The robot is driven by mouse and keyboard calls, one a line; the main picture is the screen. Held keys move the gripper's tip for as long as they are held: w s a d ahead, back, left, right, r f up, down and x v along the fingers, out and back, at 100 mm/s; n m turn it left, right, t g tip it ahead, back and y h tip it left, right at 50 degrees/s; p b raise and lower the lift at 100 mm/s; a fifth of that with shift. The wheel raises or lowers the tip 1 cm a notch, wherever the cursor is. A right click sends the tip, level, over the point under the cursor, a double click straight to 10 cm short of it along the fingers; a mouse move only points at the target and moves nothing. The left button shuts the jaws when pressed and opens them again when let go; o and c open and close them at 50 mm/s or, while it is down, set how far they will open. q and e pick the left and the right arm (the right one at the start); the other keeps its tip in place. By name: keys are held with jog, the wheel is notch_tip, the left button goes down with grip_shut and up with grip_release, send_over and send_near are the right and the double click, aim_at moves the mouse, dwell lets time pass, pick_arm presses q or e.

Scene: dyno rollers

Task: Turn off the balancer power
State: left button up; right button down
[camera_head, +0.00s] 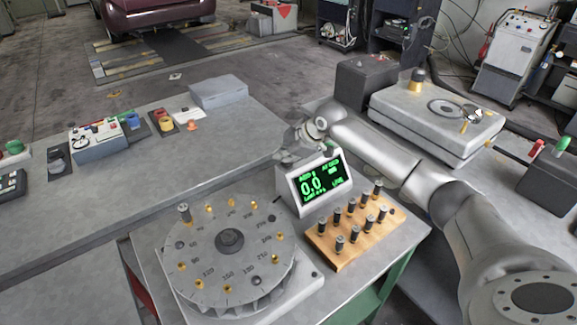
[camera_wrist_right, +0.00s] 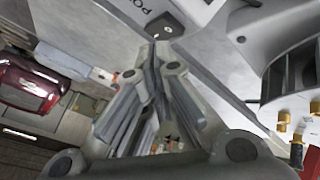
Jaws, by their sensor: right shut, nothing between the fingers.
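The balancer display box (camera_head: 304,191) is white, and its lit screen (camera_head: 325,182) shows green text with "0.0". It stands behind the round numbered disc (camera_head: 200,262). My right arm reaches in from the right, and my right gripper (camera_head: 287,157) is at the back left of the box, partly hidden by it. In the right wrist view the gripper's fingers (camera_wrist_right: 160,48) are shut and empty. Their tips are at a small dark switch-like block (camera_wrist_right: 165,27) beside the partly visible lettering "PO" (camera_wrist_right: 151,13). I cannot tell whether they touch it. My left gripper is not in view.
A wooden block (camera_head: 327,245) with several dark pegs stands right of the disc. A grey case (camera_head: 437,115) lies behind my right arm. The left bench (camera_head: 130,190) carries a small control box (camera_head: 98,140) and parts; its front is clear.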

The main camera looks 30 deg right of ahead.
aim_at(284, 165)
jog(key=shift+f, duration=0.15)
jog(key=shift+f, duration=0.25)
jog(key=shift+s+f, duration=0.15)
jog(key=shift+f, duration=0.2)
dwell(0.6)
jog(key=shift+r+p, duration=0.8)
jog(key=shift+p, duration=0.1)
jog(key=r+p, duration=0.2)
jog(key=w+r+p, duration=0.1)
jog(key=r+p, duration=0.1)
jog(key=r, duration=0.1)
dwell(0.3)
